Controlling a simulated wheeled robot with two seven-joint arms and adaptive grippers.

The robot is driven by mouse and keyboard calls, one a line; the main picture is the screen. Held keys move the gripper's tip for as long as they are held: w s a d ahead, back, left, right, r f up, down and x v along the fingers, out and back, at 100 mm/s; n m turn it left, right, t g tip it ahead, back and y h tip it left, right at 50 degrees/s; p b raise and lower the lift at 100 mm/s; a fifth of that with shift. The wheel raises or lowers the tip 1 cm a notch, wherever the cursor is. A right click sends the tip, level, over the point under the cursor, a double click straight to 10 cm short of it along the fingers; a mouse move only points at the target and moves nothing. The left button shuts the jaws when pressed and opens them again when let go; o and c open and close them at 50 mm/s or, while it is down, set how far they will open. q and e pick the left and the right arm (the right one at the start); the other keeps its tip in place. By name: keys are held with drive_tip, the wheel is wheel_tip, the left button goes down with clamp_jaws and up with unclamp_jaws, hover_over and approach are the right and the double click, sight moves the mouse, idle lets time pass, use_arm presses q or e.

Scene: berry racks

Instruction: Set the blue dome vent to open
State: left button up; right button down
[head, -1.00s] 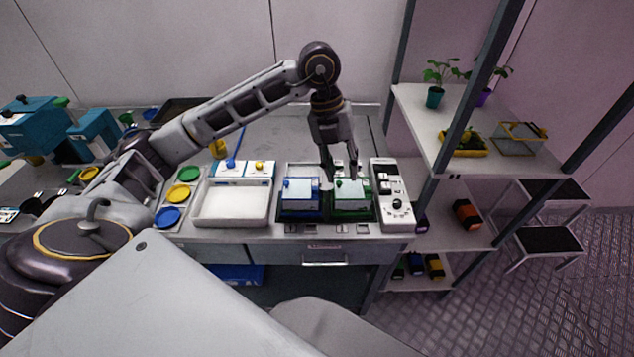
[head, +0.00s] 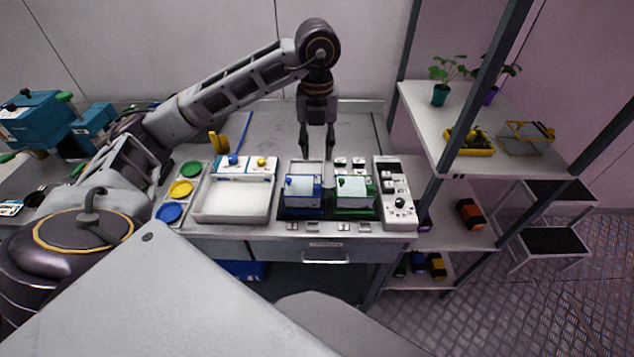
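The blue dome (head: 303,188) is a small box with a clear, pale lid and blue edges, on the bench left of the green dome (head: 353,191). A small blue knob (head: 288,182) shows at its left side; the vent's setting is too small to tell. My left gripper (head: 317,153) points down, just above and behind the blue dome, toward its right side. Its two fingers are apart with nothing between them, and I see no contact with the dome. My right gripper is not in view.
A white tray (head: 232,217) stands left of the domes, with blue, yellow and green discs beside it. A control panel (head: 397,207) with knobs is on the right. A shelf rack (head: 480,117) with plants stands further right. The bench behind the gripper is mostly clear.

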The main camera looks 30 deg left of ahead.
sight(317, 186)
use_arm(q)
drive_tip(key=shift+f+p, duration=0.55)
drive_tip(key=shift+f, duration=6.05)
drive_tip(key=shift+c, duration=0.4)
clamp_jaws()
